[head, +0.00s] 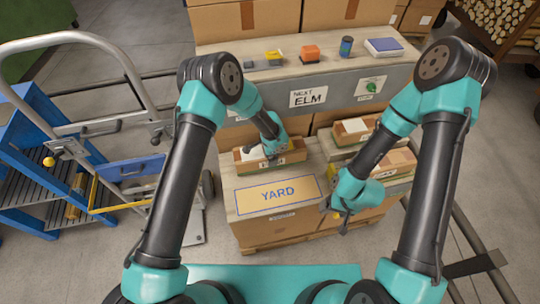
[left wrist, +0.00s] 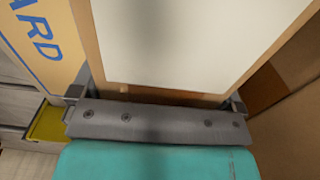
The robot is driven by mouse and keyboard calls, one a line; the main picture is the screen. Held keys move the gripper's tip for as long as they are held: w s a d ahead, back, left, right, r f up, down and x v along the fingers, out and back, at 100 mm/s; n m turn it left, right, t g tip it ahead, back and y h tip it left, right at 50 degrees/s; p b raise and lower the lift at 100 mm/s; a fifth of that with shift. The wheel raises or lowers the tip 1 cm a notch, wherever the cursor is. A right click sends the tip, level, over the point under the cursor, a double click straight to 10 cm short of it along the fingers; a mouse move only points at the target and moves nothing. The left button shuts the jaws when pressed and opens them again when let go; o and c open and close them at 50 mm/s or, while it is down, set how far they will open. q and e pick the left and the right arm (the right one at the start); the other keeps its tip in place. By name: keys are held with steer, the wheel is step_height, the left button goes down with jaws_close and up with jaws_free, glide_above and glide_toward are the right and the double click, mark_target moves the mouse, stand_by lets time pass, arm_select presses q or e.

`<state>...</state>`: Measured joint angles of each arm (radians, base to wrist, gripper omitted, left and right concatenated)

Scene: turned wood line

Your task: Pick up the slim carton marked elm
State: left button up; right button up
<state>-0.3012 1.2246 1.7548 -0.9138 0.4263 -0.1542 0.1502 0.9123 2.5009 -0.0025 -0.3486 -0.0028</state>
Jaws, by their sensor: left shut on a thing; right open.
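My left gripper (head: 268,155) is down at the wooden tray (head: 284,157) at the back left of the bench. In the left wrist view my left gripper (left wrist: 158,100) is shut on a brown carton (left wrist: 103,48) with a large blank white face, which lies between its fingers. The carton's white top (head: 250,153) shows beside the gripper in the head view, still within the tray. No elm mark is readable on it. A sign (head: 308,97) reading "NEXT ELM" is on the grey ledge front. My right gripper (head: 340,214) is open and empty at the right of the yard mat.
The yellow yard mat (head: 278,208) lies bare in front of the tray. Trays at the right hold a white-topped carton (head: 352,126) and a brown carton (head: 398,158). Several small items, including a blue can (head: 346,46), stand on the ledge. A hand truck (head: 125,75) stands at left.

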arm_select(q)
steer(key=shift+r, duration=0.95)
steer(key=shift+s+r, duration=0.2)
steer(key=shift+r, duration=0.05)
steer(key=s+r, duration=0.1)
steer(key=s, duration=1.4)
steer(key=shift+s+r, duration=0.2)
steer(key=shift+s, duration=0.15)
